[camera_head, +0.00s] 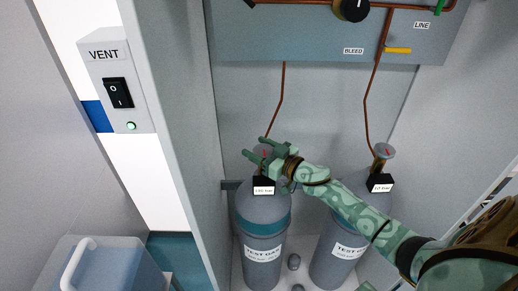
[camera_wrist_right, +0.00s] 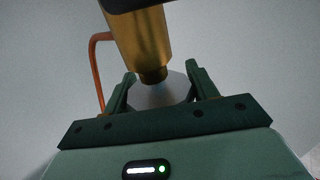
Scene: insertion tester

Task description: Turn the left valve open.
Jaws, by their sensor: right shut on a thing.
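The left gas cylinder (camera_head: 263,222) stands upright in the cabinet, with a teal band and a small pressure display (camera_head: 264,188) near its top. Its left valve (camera_head: 263,150) is a round grey knob with a red mark, partly hidden by my right gripper (camera_head: 256,155). In the right wrist view the gripper (camera_wrist_right: 160,88) has its two fingers on either side of the grey knob (camera_wrist_right: 163,95), shut on it. A brass valve body (camera_wrist_right: 142,42) rises in front of the knob there. My left gripper does not show in either view.
A second cylinder (camera_head: 340,247) with its own valve (camera_head: 384,151) stands to the right, partly behind my right arm. Copper pipes (camera_head: 281,95) run up to a grey panel (camera_head: 285,35). A cabinet wall (camera_head: 180,110) stands close on the left, with a VENT switch (camera_head: 118,93) beyond it.

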